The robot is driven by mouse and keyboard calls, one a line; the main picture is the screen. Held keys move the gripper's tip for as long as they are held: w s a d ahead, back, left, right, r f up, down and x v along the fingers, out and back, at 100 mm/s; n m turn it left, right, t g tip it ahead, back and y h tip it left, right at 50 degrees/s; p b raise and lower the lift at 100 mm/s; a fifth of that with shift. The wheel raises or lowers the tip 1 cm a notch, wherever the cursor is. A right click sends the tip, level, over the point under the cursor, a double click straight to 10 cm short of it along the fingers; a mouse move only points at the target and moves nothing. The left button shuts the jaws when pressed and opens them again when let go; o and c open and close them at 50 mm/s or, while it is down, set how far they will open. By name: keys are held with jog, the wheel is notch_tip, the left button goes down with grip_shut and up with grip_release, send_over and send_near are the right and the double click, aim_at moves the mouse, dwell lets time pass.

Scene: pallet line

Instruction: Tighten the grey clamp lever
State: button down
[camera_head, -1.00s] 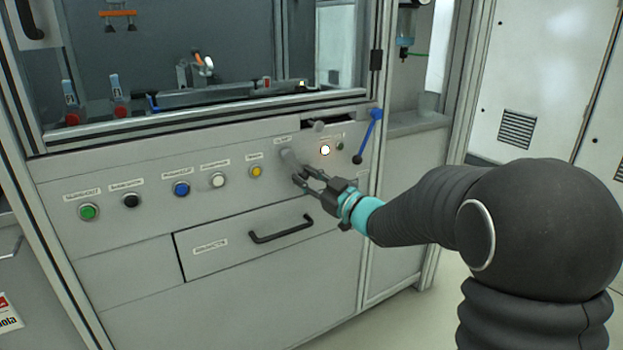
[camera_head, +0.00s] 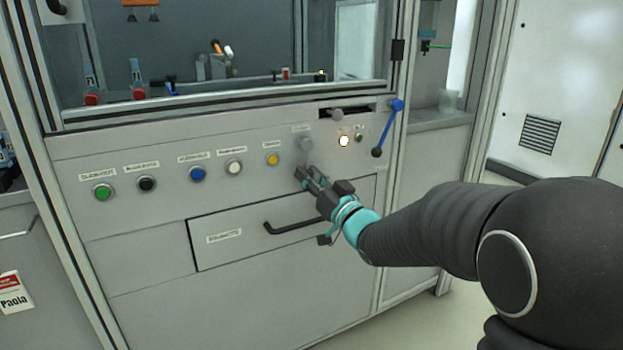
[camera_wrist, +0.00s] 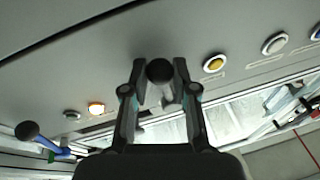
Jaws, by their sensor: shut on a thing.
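The grey clamp lever (camera_head: 305,145) is on the front panel, right of the yellow button, and its arm hangs down from the hub. My gripper (camera_head: 306,177) is at the lever's lower end, its fingers close together. In the wrist view, the lever's grey arm (camera_wrist: 167,94) and dark ball end (camera_wrist: 160,71) are between the two fingers of my gripper (camera_wrist: 160,78). The fingers are shut on the lever near its ball end. My fingers hide part of the lever's end in the head view.
A blue lever (camera_head: 388,128) stands to the right, past a lit white button (camera_head: 344,141). A yellow button (camera_head: 272,160) and several other buttons run to the left. A drawer with a black handle (camera_head: 292,227) is just below my gripper. A slot with a grey knob (camera_head: 336,114) is above.

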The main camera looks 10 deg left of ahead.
dwell(0.3)
jog(key=c, duration=0.9)
grip_release()
jog(key=shift+a, duration=0.1)
jog(key=shift+s, duration=0.1)
jog(key=v, duration=1.2)
